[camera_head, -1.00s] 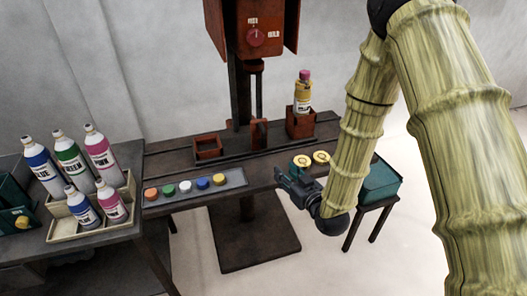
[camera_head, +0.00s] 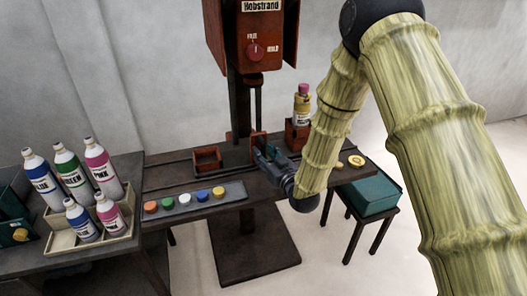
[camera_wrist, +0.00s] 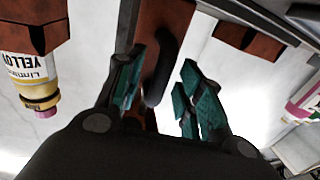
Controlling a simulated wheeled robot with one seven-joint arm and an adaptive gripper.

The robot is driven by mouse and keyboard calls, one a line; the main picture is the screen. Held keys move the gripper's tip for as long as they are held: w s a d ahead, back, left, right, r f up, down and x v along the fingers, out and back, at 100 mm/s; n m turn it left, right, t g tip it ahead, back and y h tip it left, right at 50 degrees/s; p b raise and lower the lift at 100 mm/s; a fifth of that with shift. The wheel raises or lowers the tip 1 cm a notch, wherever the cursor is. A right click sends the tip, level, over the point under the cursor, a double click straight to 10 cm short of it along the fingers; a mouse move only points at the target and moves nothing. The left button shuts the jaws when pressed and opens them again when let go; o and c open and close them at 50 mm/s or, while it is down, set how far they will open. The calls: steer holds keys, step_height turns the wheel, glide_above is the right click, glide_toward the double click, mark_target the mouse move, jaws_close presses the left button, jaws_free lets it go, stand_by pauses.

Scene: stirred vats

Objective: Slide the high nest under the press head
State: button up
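The high nest (camera_head: 294,136) is a tall red block at the right of the slide rail. It holds a yellow-labelled bottle (camera_head: 302,108) with a pink cap, upright. A red upright plate (camera_head: 257,139) stands between the two nests. In the wrist view, which is upside down, this plate (camera_wrist: 166,25) has a dark handle (camera_wrist: 158,78). My gripper (camera_wrist: 160,98) is open, with teal fingers on either side of the handle. The head view shows my gripper (camera_head: 263,158) in front of the plate.
A low, empty red nest (camera_head: 207,160) sits left on the rail. Coloured caps lie on a grey tray (camera_head: 235,189) in front. Two yellow discs, one visible clearly (camera_head: 356,160), lie at the right. A teal bin (camera_head: 372,196) stands right; bottles in a cream rack (camera_head: 112,240) stand left.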

steer(key=shift+w+a, duration=0.25)
steer(key=shift+w, duration=0.2)
jaws_close()
